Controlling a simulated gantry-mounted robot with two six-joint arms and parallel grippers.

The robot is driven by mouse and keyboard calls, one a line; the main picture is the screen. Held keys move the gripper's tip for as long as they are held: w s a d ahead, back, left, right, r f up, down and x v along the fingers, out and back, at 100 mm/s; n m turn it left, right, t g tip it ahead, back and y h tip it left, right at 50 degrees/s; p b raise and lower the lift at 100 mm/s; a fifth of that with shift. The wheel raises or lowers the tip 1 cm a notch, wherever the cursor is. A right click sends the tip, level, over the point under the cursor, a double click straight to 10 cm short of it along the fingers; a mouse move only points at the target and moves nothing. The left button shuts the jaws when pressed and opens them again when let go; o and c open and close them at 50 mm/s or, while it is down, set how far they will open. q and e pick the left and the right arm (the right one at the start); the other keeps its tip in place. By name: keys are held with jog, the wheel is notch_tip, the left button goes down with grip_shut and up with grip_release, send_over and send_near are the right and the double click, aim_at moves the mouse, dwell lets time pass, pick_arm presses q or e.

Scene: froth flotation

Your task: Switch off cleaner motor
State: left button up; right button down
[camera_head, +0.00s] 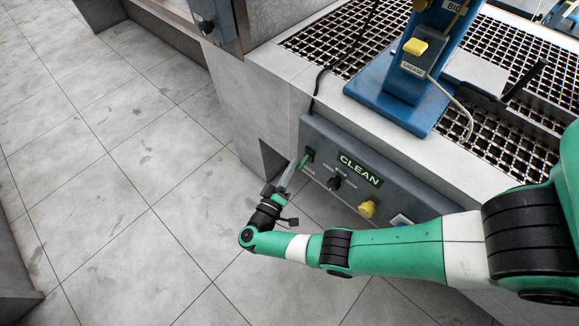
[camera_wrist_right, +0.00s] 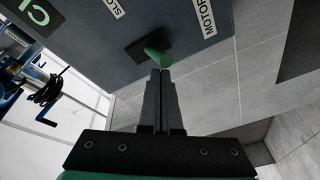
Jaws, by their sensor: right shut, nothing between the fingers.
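The grey CLEAN panel (camera_head: 400,193) is on the front of the bench in the head view. At its left end is the motor switch, a green lever (camera_wrist_right: 157,57) on a black base beside a MOTOR label in the right wrist view. The lever (camera_head: 303,161) also shows in the head view. My right gripper (camera_head: 293,170) is shut and empty, with its fingertips (camera_wrist_right: 161,73) right at the lever's end. Whether they touch it I cannot tell. My left gripper is out of view.
A black knob (camera_head: 334,183) and a yellow knob (camera_head: 367,209) sit further right on the panel. A blue stand (camera_head: 411,82) with a yellow button and a GREASE label stands on the bench above, beside metal grating. Open tiled floor (camera_head: 120,170) lies left.

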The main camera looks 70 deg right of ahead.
jog(key=w+a+f+b, duration=0.3)
jog(key=a+b, duration=0.3)
jog(key=a, duration=0.2)
jog(key=shift+f, duration=0.6)
jog(key=shift+w, duration=0.1)
